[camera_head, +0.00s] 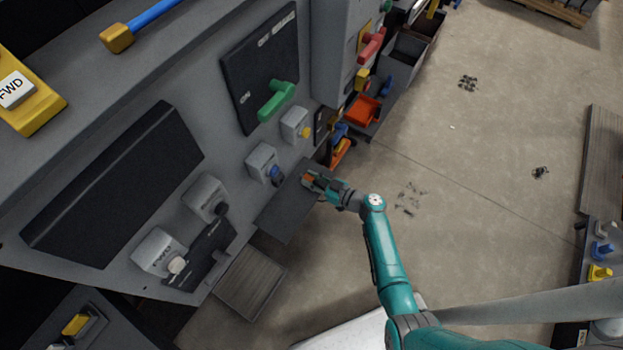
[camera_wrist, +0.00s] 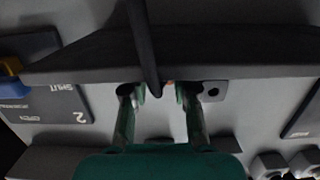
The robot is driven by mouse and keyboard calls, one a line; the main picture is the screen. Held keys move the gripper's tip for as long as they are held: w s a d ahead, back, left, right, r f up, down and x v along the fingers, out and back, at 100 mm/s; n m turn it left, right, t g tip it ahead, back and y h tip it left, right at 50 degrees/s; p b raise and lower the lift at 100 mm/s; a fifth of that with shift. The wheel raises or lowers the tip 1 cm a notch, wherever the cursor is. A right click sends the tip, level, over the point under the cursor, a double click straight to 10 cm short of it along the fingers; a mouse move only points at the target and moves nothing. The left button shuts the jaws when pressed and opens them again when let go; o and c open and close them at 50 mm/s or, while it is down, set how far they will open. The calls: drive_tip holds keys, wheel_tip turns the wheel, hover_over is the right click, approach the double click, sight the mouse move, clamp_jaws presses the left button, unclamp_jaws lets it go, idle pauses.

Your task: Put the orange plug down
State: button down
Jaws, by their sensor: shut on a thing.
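The orange plug (camera_head: 307,178) shows as a small orange patch at my gripper's tip in the head view. My gripper (camera_head: 314,181) is shut on it, over or beside the dark shelf (camera_head: 283,212) on the front of the grey panel; I cannot tell whether the plug touches the shelf. In the wrist view a sliver of orange (camera_wrist: 170,83) shows between the fingertips of my gripper (camera_wrist: 161,93). A black cable (camera_wrist: 143,45) comes down to the same spot. Most of the plug is hidden by the fingers and cable.
Sockets with a blue plug (camera_head: 276,173) and a yellow plug (camera_head: 305,132) are on the panel close to my gripper. A green handle (camera_head: 275,100) is above them. An orange bin (camera_head: 363,110) stands behind. The concrete floor (camera_head: 470,160) to the right is mostly clear.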

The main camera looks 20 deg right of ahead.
drive_tip(key=shift+f, duration=0.1)
drive_tip(key=c, duration=0.9)
unclamp_jaws()
drive_tip(key=shift+s+d, duration=0.15)
drive_tip(key=shift+s, duration=0.05)
drive_tip(key=v, duration=1.1)
drive_tip(key=shift+s, duration=0.2)
drive_tip(key=shift+d, duration=0.1)
